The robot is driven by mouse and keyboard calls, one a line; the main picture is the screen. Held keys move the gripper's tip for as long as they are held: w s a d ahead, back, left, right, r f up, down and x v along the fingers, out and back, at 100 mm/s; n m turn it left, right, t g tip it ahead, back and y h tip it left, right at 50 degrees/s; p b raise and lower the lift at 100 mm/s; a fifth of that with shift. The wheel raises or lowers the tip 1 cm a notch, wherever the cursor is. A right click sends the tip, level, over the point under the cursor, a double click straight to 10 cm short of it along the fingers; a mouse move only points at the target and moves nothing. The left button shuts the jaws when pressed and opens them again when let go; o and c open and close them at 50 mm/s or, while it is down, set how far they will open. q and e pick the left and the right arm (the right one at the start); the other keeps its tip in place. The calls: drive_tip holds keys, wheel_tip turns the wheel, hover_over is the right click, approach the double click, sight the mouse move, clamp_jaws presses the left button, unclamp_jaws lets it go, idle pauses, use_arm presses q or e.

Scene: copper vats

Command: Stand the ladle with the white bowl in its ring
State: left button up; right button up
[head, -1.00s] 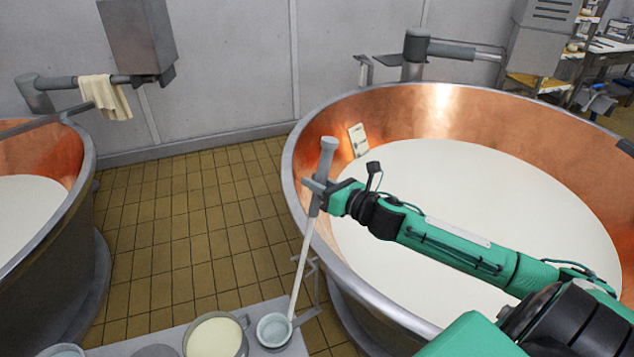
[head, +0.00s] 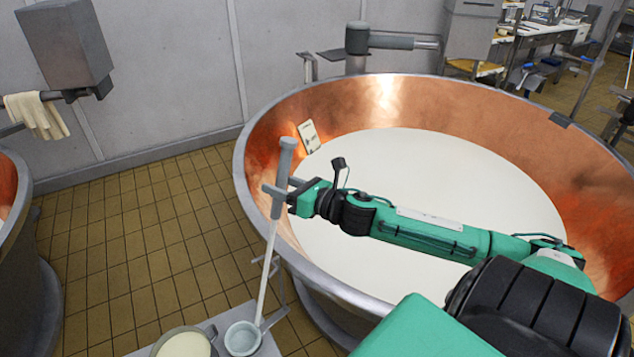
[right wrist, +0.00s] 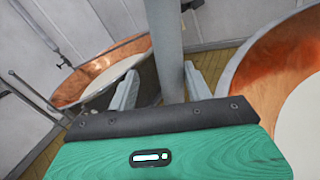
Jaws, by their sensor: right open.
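The ladle (head: 266,262) stands nearly upright, leaning a little, with a thick grey grip at the top and a thin pale shaft. A pale bowl (head: 242,338) sits at its foot on the bench; whether it is fixed to the shaft is hard to tell. My right gripper (head: 281,190) is at the grey grip. In the right wrist view the grip (right wrist: 167,45) runs between the two spread fingers, with gaps beside it. A thin metal holder (head: 281,284) rises beside the lower shaft; its ring cannot be made out clearly. My left gripper is out of view.
A large copper vat (head: 400,100) of white liquid lies under my right arm. A grey bench (head: 215,328) at the bottom holds a pot (head: 182,345) of cream liquid. Another vat (head: 12,215) is at the left edge. Tiled floor (head: 140,250) lies between the vats.

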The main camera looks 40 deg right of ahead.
drive_tip(key=shift+b+v, duration=0.6)
drive_tip(key=shift+v, duration=1.75)
drive_tip(key=shift+b+v, duration=0.3)
drive_tip(key=shift+v, duration=2.35)
drive_tip(key=shift+r, duration=0.1)
